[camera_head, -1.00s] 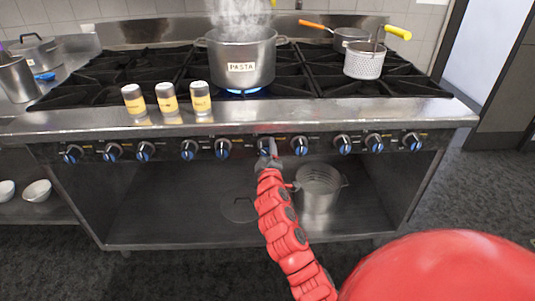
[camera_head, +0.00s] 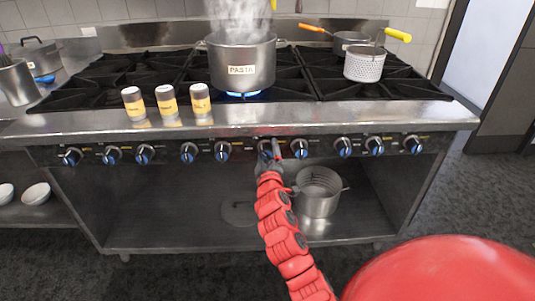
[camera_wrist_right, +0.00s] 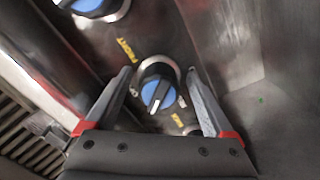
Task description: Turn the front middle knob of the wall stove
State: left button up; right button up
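The stove's front panel carries a row of blue-faced knobs. My right gripper (camera_head: 268,150) is at the knob (camera_head: 264,148) near the middle of the row, below the pasta pot. In the right wrist view this knob (camera_wrist_right: 157,86) has a blue face with a pale pointer bar and sits between my two spread fingers (camera_wrist_right: 160,76). A gap shows on both sides of the knob, so the gripper is open around it, not clamped. Yellow labels (camera_wrist_right: 127,50) lie beside the knob. My left gripper is not in view.
A steaming pot marked PASTA (camera_head: 241,66) stands over a blue flame. Three shakers (camera_head: 167,104) stand on the stove's front ledge. A neighbouring knob (camera_head: 299,148) is close on the right. A metal pot (camera_head: 318,193) sits on the shelf below, near my right arm.

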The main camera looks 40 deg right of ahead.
jog(key=shift+s, duration=0.1)
jog(key=p+v, duration=0.1)
jog(key=v, duration=1.6)
jog(key=shift+s, duration=0.15)
